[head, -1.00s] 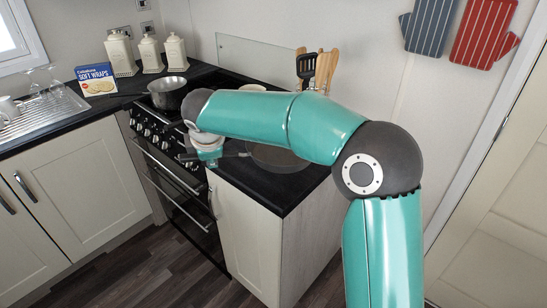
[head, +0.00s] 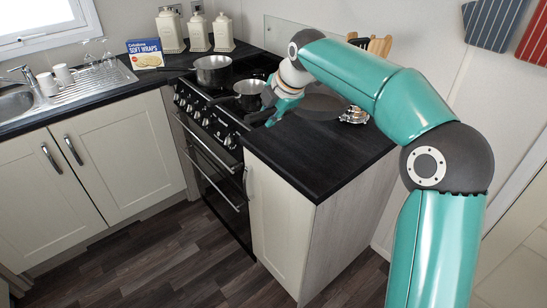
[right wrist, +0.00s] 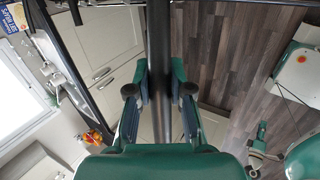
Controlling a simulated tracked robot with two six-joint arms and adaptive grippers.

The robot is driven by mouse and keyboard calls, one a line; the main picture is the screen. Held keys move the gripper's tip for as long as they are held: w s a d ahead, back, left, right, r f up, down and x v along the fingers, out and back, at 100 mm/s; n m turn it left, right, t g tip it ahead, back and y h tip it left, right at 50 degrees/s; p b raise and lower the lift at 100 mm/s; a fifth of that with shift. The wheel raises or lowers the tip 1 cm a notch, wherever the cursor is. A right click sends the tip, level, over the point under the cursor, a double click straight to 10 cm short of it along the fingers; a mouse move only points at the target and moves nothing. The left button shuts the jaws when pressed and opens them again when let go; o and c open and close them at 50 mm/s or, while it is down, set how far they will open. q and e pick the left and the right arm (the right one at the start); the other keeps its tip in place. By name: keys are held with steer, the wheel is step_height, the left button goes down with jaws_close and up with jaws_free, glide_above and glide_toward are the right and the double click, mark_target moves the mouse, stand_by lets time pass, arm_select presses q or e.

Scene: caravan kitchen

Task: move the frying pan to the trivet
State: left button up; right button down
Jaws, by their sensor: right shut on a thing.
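The dark grey frying pan (head: 322,106) is at the worktop right of the hob, partly hidden behind my right arm. My right gripper (head: 274,117) is at the pan's left side, shut on its handle. In the right wrist view, the long dark handle (right wrist: 158,60) runs between the two fingers of the gripper (right wrist: 160,92). I cannot tell whether the pan touches the worktop. A shiny silver patterned object (head: 354,115) lies just right of the pan; it may be the trivet, but it is partly hidden. Teal parts at the right of the wrist view may include my left gripper.
A saucepan (head: 212,71) and a smaller pot (head: 249,94) stand on the hob (head: 232,108). The front of the black worktop (head: 315,160) is clear. Canisters (head: 197,30), a wraps box (head: 145,53) and utensils stand at the back.

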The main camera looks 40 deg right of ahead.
step_height(320, 180, down, 12)
steer(key=shift+f+b, duration=0.25)
steer(key=shift+b, duration=0.05)
steer(key=c, duration=1.1)
jaws_free()
steer(key=shift+f, duration=0.1)
steer(key=shift+o, duration=0.2)
steer(key=shift+s, duration=0.1)
steer(key=v, duration=1.2)
steer(key=shift+b, duration=0.3)
